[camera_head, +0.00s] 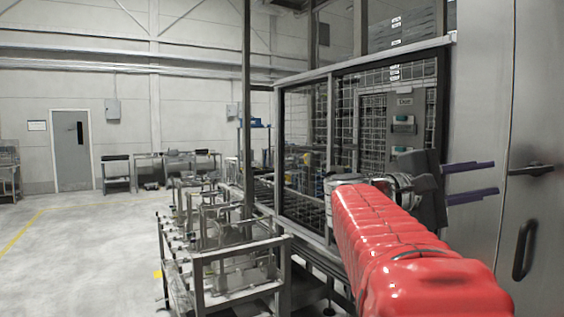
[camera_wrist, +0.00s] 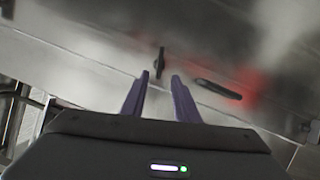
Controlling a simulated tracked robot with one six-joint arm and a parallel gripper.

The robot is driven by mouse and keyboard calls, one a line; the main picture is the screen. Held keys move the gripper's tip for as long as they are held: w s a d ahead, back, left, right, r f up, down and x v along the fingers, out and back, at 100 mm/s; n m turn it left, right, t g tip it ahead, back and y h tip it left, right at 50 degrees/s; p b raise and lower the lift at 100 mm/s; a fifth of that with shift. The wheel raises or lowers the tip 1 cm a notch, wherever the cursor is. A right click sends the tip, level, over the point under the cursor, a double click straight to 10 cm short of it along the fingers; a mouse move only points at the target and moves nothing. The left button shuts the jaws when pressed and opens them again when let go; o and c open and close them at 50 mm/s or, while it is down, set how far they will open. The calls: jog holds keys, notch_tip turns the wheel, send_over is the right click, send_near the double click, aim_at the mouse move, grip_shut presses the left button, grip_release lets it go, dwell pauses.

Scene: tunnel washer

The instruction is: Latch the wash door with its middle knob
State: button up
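A tall grey metal door (camera_head: 545,80) fills the right side of the head view. A dark knob with a lever-like grip (camera_head: 531,169) sticks out from it, lying about level. In the wrist view the knob (camera_wrist: 161,60) shows just beyond the gap between my fingertips. Whether it is the middle of several knobs cannot be told. My gripper (camera_head: 497,177) is open, its two purple fingers apart, empty, and pointing right toward the knob. The fingers also show in the wrist view (camera_wrist: 161,76). They appear short of the knob, without contact.
A dark loop handle (camera_head: 522,248) sits on the door below the knob; it also shows in the wrist view (camera_wrist: 217,89). A framed mesh guard (camera_head: 303,150) and metal racks (camera_head: 240,275) stand to the left. The floor at far left is clear.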

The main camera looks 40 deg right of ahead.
aim_at(525, 173)
jog(key=x, duration=1.2)
jog(key=shift+s+d, duration=0.1)
jog(key=shift+s, duration=0.05)
jog(key=shift+c, duration=0.7)
grip_shut()
